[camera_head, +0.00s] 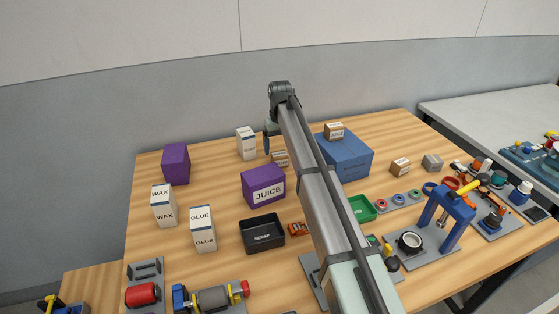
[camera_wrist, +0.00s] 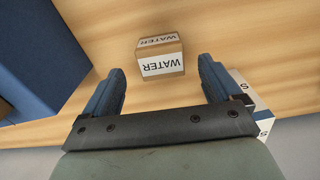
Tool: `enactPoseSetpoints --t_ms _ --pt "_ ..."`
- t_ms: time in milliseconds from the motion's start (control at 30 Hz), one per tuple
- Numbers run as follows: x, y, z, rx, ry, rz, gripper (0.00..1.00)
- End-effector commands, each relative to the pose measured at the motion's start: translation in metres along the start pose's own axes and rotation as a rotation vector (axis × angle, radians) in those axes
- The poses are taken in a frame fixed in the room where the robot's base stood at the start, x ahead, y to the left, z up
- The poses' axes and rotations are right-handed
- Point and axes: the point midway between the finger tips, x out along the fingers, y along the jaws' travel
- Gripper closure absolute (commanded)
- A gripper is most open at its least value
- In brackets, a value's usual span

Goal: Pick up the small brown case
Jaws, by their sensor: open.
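A small brown case with a white label reading WATER (camera_wrist: 161,56) sits on the wooden table in the wrist view, beyond and between my fingertips. In the head view a small brown case (camera_head: 280,158) stands just below my gripper, partly hidden by my arm; it appears to be the same one. My gripper (camera_wrist: 160,80) is open and empty, with a blue finger on either side of the case's line. In the head view my gripper (camera_head: 268,142) is mostly hidden behind the arm. Other small brown cases are on the blue box (camera_head: 334,130) and on the table at right (camera_head: 400,167).
The large blue box (camera_head: 345,160) stands right of the case; it also shows in the wrist view (camera_wrist: 35,50). A white box (camera_head: 246,143) stands left, a purple JUICE box (camera_head: 263,185) in front. A black tray (camera_head: 262,246) and a blue press (camera_head: 447,215) are nearer the front.

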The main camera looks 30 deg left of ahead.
Motion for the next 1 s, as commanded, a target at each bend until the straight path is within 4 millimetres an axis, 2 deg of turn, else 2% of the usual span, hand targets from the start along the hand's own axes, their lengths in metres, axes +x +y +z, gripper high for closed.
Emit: enactPoseSetpoints --t_ms 167,533,800,1000 --pt "0.008 0.000 -0.001 0.000 0.000 0.000 0.08" --pt "0.051 -0.001 -0.002 -0.001 0.000 0.001 0.08" --pt "0.054 -0.001 -0.003 -0.001 0.002 0.001 0.08" --pt "0.054 -0.001 -0.003 -0.001 0.002 0.001 0.28"
